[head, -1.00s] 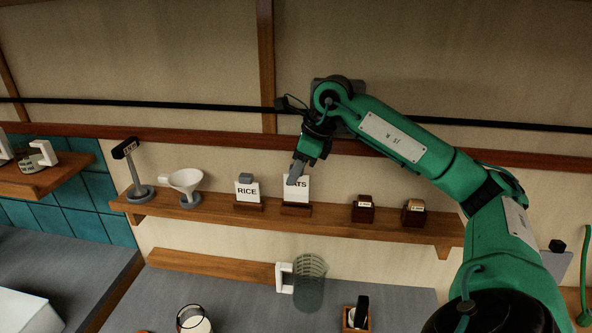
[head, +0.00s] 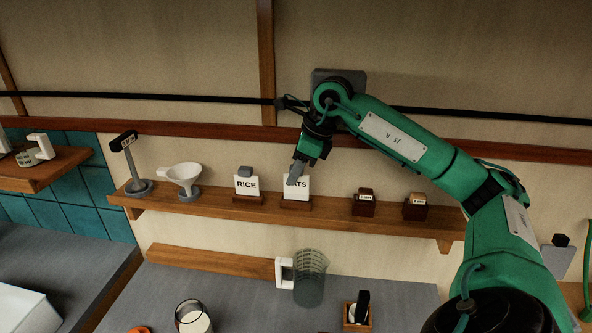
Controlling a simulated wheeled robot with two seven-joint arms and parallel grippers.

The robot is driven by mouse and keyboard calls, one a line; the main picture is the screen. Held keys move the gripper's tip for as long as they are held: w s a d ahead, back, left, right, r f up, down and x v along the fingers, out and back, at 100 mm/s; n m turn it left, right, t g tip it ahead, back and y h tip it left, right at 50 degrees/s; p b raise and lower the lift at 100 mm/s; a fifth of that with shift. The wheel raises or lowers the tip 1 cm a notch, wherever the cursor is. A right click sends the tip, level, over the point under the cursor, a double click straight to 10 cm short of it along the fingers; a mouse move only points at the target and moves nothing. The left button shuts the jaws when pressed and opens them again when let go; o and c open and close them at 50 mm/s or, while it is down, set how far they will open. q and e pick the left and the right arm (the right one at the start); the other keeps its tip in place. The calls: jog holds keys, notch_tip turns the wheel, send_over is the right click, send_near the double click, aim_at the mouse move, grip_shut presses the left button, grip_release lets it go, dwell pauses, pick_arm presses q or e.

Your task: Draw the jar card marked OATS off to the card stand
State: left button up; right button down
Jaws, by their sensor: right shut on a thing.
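The white OATS card (head: 301,191) stands upright in a small wooden holder (head: 296,205) on the wall shelf. My right gripper (head: 294,176) is shut on the upper left part of the OATS card, and its fingers hide the first letter. The card's lower edge still appears to be at its holder. A white RICE card (head: 246,187) with a grey tab on top stands to the left in its own wooden holder. Two small dark wooden blocks with labels (head: 364,202) stand to the right; I cannot tell which is the card stand. My left gripper is not in view.

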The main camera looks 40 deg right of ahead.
jog(key=shift+f+b, duration=0.55)
jog(key=shift+f, duration=0.05)
jog(key=c, duration=1.2)
grip_release()
jog(key=shift+s+d+r, duration=0.1)
jog(key=shift+d+r, duration=0.1)
jog(key=shift+r, duration=0.4)
jog(key=v, duration=0.5)
jog(key=p+v, duration=0.1)
jog(key=v, duration=0.5)
jog(key=w+a+p+v, duration=0.1)
jog(key=v, duration=0.4)
jog(key=shift+r, duration=0.45)
